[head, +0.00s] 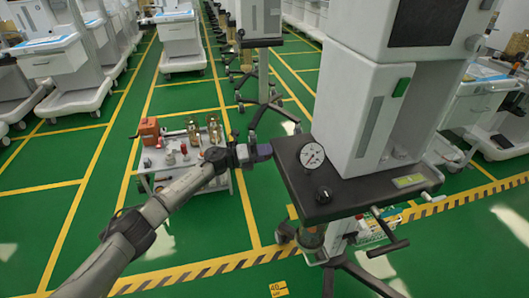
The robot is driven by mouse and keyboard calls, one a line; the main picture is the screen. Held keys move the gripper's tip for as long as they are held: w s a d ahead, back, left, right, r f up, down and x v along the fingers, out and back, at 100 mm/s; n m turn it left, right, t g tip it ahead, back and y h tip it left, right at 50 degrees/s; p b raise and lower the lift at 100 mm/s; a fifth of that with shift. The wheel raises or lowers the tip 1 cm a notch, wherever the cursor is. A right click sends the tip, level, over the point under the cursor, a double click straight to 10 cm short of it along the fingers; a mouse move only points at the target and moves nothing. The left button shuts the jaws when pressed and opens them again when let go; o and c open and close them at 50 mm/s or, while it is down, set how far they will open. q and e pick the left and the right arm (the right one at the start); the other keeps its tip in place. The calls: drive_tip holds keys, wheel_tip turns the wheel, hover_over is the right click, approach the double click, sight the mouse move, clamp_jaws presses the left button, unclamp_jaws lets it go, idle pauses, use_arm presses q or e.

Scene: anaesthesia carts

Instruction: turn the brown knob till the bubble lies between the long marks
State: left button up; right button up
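A small yellow-green level window (408,181) is set in the dark worktop (365,190) of the near cart, at its right front corner. It is too small here to make out a bubble or marks. A dark round knob (323,195) stands at the worktop's front left, below a white dial gauge (312,155). I cannot pick out a knob that is clearly brown. My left gripper (262,152) is at the worktop's left edge, left of the gauge. I cannot tell whether its fingers are open, or whether they touch anything. My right gripper is not in view.
A tall white cabinet (365,115) rises from the back of the worktop. A dark T-shaped handle (388,232) sticks out in front. A low trolley (222,180) with brass parts and an orange-brown box (149,131) stands behind my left arm. Green floor (205,230) is open at front left.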

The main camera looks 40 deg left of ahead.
use_arm(q)
drive_tip(key=o, duration=0.4)
drive_tip(key=shift+o, duration=0.2)
drive_tip(key=p+v, duration=0.3)
drive_tip(key=v, duration=1.1)
drive_tip(key=shift+w, duration=0.1)
